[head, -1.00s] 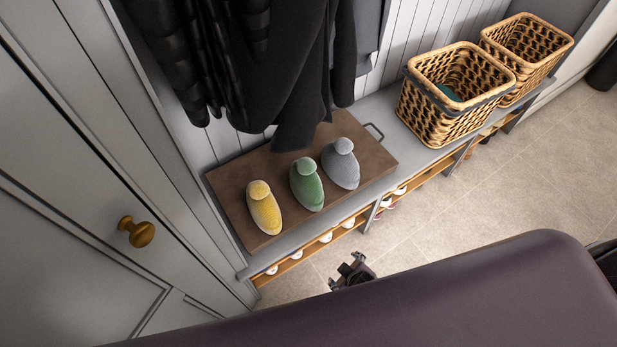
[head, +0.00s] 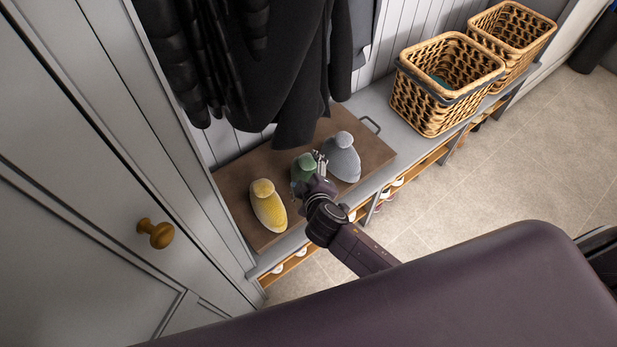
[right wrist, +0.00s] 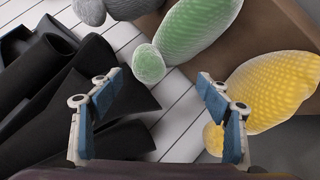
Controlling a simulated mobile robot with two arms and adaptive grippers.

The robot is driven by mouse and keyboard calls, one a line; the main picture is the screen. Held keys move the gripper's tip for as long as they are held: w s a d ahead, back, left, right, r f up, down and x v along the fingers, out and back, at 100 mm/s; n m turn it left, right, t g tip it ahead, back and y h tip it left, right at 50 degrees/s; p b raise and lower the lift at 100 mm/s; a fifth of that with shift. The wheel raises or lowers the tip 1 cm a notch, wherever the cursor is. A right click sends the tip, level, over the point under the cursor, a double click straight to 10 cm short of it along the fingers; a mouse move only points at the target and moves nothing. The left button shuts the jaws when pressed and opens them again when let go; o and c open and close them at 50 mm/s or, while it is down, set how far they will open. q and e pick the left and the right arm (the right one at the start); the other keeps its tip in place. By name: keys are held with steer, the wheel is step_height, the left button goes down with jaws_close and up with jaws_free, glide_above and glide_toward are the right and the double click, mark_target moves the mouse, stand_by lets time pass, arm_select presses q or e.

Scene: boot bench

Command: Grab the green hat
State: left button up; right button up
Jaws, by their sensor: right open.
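The green hat (head: 304,164) lies between the yellow hat (head: 267,205) and the grey hat (head: 343,158) on a brown board. My right gripper (head: 309,174) is over the green hat and partly hides it in the head view. In the right wrist view its two blue-padded fingers (right wrist: 159,88) are spread apart with nothing between them. The green hat (right wrist: 200,28) lies beyond the fingertips there, its small round end toward the gap. The yellow hat (right wrist: 275,90) is beside the right finger. Contact with the green hat cannot be told. My left gripper is not in view.
The brown board (head: 240,212) rests on a grey bench (head: 375,103). Dark coats (head: 290,70) hang close behind the hats. Two wicker baskets (head: 440,100) stand to the right on the bench. A cabinet door with a wooden knob (head: 156,233) is at left.

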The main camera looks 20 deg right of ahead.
mark_target(305, 167)
steer(key=x, duration=0.4)
steer(key=shift+w+d+r, duration=0.1)
steer(key=shift+w+r, duration=0.05)
steer(key=c, duration=1.7)
